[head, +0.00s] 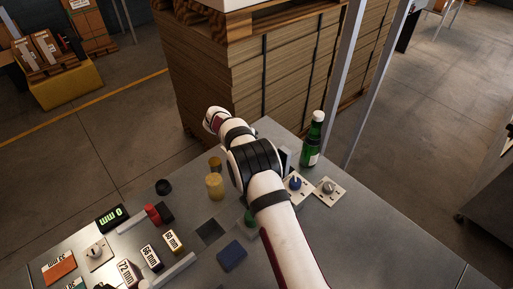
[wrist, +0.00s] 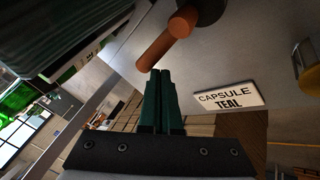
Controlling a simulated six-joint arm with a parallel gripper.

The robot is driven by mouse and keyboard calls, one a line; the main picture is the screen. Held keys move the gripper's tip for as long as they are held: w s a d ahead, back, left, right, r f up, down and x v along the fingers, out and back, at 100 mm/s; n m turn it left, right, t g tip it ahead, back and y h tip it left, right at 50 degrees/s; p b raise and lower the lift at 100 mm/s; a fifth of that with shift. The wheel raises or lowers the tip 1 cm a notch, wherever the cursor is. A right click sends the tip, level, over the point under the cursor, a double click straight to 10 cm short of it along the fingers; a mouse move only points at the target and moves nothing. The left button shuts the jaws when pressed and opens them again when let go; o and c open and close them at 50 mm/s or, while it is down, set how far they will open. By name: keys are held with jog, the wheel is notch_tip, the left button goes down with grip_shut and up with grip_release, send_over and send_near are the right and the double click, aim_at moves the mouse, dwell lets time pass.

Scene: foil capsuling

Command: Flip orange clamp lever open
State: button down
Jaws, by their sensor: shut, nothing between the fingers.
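The orange clamp lever (wrist: 165,46) shows in the wrist view as a short round bar joined to a dark round hub (wrist: 208,8) at the top edge. My gripper (wrist: 160,73) has its dark green fingers together and empty. Its tips appear just below the lever's lower end in the picture; whether they touch it I cannot tell. In the head view my own arm hides the lever, and I cannot make out the fingers there.
A "CAPSULE TEAL" label (wrist: 228,96) lies right of the fingers. The table's right side is clear.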

dwell(0.5)
jog(key=v, duration=1.5)
jog(key=shift+r, duration=0.4)
jog(key=shift+s+a, duration=0.1)
jog(key=shift+a, duration=0.05)
jog(key=s+d+r+m+g+y, duration=0.25)
jog(key=s+d+r, duration=0.55)
jog(key=s+d, duration=0.5)
jog(key=s+d+f+m+g+y, duration=0.1)
jog(key=s+y, duration=0.1)
jog(key=s, duration=1)
jog(key=s+d+f+m+g+y, duration=0.1)
jog(key=s+d+f+y, duration=0.1)
jog(key=s, duration=1.1)
jog(key=shift+s, duration=0.35)
jog(key=shift+d+y, duration=0.1)
jog(key=shift+y, duration=0.15)
